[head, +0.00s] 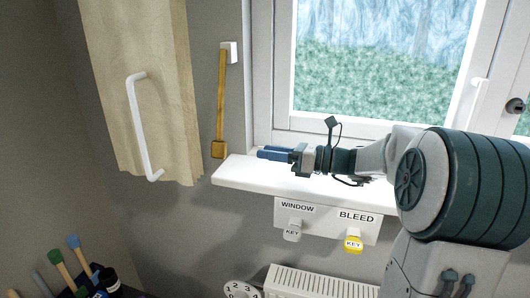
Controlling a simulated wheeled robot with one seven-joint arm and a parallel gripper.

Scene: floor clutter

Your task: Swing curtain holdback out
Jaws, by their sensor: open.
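A gold-brown bar (221,100) hangs down from a white mount on the wall between the curtain and the window, with a square block at its lower end. It looks like the curtain holdback and lies nearly upright against the wall. The beige curtain (125,60) hangs to its left, with a white C-shaped handle (139,125) in front of it. My gripper (260,152) points left above the white window sill. Its blue fingers are open, look empty, and are a short way right of the bar's block, apart from it.
The window sill (235,175) runs below my gripper. Under it is a panel with WINDOW and BLEED labels (328,220) and two keys. A radiator (315,285) and a numbered dial (242,291) are lower. Several coloured-tipped sticks (62,265) stand at lower left.

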